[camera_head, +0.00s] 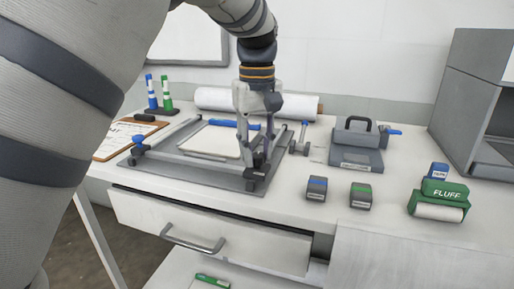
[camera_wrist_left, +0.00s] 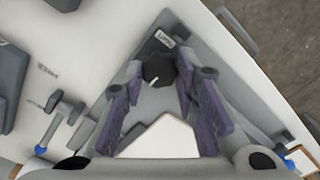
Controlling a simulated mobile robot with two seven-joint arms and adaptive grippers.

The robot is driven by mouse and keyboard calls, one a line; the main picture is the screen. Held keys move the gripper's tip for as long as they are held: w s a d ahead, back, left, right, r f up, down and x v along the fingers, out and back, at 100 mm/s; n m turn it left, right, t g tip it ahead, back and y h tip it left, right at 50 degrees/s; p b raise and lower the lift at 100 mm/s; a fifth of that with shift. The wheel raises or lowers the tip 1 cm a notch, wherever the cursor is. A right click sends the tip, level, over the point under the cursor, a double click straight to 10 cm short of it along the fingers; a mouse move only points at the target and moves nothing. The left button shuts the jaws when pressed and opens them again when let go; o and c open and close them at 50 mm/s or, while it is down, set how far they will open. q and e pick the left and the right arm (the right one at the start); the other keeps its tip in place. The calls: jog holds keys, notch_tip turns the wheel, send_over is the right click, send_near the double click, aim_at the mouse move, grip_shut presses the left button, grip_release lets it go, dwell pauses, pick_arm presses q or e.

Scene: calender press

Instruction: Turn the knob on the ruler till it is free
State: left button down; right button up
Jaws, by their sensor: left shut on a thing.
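The ruler (camera_head: 195,160) is a grey bar across the front of a flat grey frame on the table. Its black knob (camera_wrist_left: 158,69) shows in the left wrist view, beside a small label. My left gripper (camera_head: 256,172) points down over the right end of the ruler. In the left wrist view, the purple-padded fingers of my left gripper (camera_wrist_left: 161,80) stand on either side of the knob and are closed on it. My right gripper is not in view.
A white sheet (camera_head: 213,141) lies inside the frame (camera_head: 185,178). A clipboard (camera_head: 124,138) is on the left and a white roll (camera_head: 300,106) behind. A grey punch-like device (camera_head: 356,158), two small blocks (camera_head: 316,190) and a green FLUFF roller (camera_head: 440,198) stand on the right.

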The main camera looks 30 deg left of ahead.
aim_at(257, 155)
pick_arm(q)
jog(key=c, duration=1.2)
grip_release()
jog(key=shift+c, duration=0.2)
notch_tip(257, 155, up, 12)
